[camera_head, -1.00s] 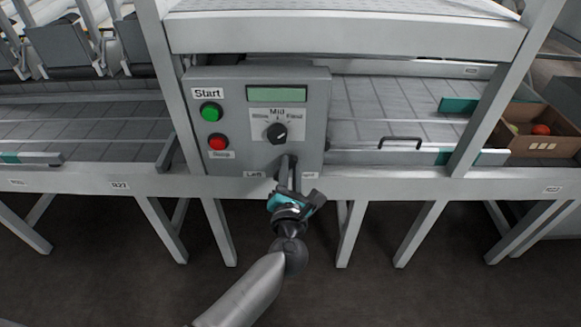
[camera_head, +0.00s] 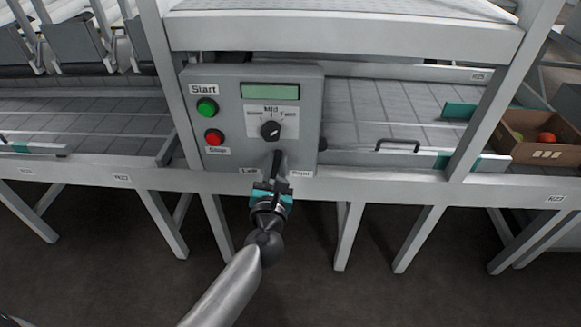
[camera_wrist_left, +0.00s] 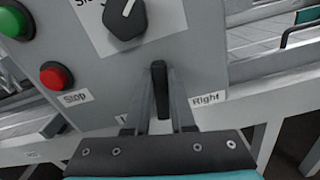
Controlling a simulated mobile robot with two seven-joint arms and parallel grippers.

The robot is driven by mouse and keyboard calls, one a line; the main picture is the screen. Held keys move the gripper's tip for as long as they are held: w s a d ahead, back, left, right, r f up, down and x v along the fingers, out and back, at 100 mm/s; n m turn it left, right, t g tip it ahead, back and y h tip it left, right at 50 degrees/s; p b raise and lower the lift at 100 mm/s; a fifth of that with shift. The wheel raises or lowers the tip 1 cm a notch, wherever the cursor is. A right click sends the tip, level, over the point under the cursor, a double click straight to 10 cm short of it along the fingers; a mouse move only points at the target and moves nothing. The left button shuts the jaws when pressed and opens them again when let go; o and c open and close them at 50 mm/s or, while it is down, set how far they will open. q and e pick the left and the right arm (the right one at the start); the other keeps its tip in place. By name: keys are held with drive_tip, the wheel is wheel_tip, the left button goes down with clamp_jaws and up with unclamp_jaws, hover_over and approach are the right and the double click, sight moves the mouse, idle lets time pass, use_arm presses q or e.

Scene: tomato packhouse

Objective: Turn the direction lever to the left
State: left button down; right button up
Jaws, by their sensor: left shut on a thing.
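The dark direction lever (camera_head: 277,162) stands at the lower front of the grey control box, between the left label (camera_head: 249,170) and the "Right" label (camera_head: 301,173). It looks close to upright, tipped to neither label clearly. My left gripper (camera_head: 274,184) is shut on the lever from below. In the left wrist view the lever (camera_wrist_left: 159,82) shows between the two fingers (camera_wrist_left: 161,112), and the left label is mostly hidden by a finger. My right gripper is not in view.
The control box (camera_head: 225,120) carries a green start button (camera_head: 207,107), a red stop button (camera_head: 214,138), a dark knob (camera_head: 270,131) and a display (camera_head: 270,91). A frame rail (camera_head: 400,184) runs below. A cardboard box (camera_head: 545,154) with tomatoes stands at the right.

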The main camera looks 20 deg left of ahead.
sight(263, 153)
use_arm(q)
drive_tip(key=shift+s+a+n, duration=0.1)
drive_tip(key=shift+a+n, duration=0.1)
drive_tip(key=shift+n, duration=0.4)
drive_tip(key=shift+s+a+f+n+b, duration=0.15)
drive_tip(key=shift+a+n+b, duration=0.3)
drive_tip(key=shift+n, duration=0.8)
drive_tip(key=shift+s+a+f+n+b, duration=0.2)
drive_tip(key=shift+a+n, duration=0.45)
drive_tip(key=shift+n, duration=0.65)
drive_tip(key=shift+s+a+f+n+b, duration=0.1)
drive_tip(key=shift+a+n+b, duration=0.4)
drive_tip(key=shift+n, duration=0.75)
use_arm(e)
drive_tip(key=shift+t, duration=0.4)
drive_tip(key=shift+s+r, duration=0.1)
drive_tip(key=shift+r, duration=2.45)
use_arm(q)
drive_tip(key=shift+a, duration=0.1)
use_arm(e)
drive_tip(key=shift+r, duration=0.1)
use_arm(q)
drive_tip(key=c, duration=0.8)
unclamp_jaws()
drive_tip(key=shift+r, duration=0.1)
drive_tip(key=shift+o, duration=0.2)
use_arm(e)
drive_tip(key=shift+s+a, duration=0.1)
